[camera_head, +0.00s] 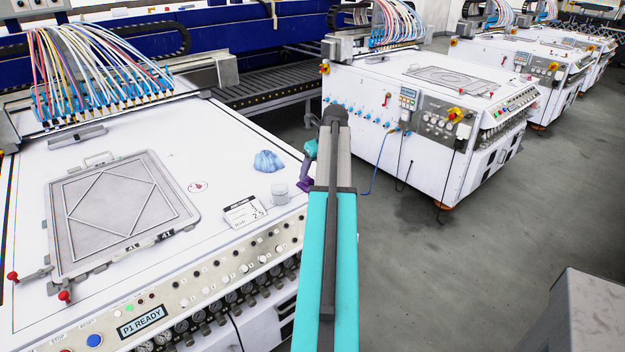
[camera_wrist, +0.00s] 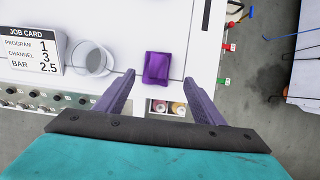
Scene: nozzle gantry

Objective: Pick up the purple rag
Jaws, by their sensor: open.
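The purple rag (camera_wrist: 158,67) is a small folded patch on the white machine top in the wrist view, close to the machine's edge. My gripper (camera_wrist: 159,77) is open and empty, with its two greyish-purple fingers pointing toward the rag and spread wider than it. The fingertips appear just short of the rag, one to each side; their height above it is hard to tell.
A pale cup (camera_wrist: 93,58) and a job card (camera_wrist: 34,50) stand left of the rag. A blue crumpled cloth (camera_head: 268,162) lies behind the cup. A framed screen (camera_head: 122,212) fills the machine top's left. Several similar machines stand right, with grey floor between.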

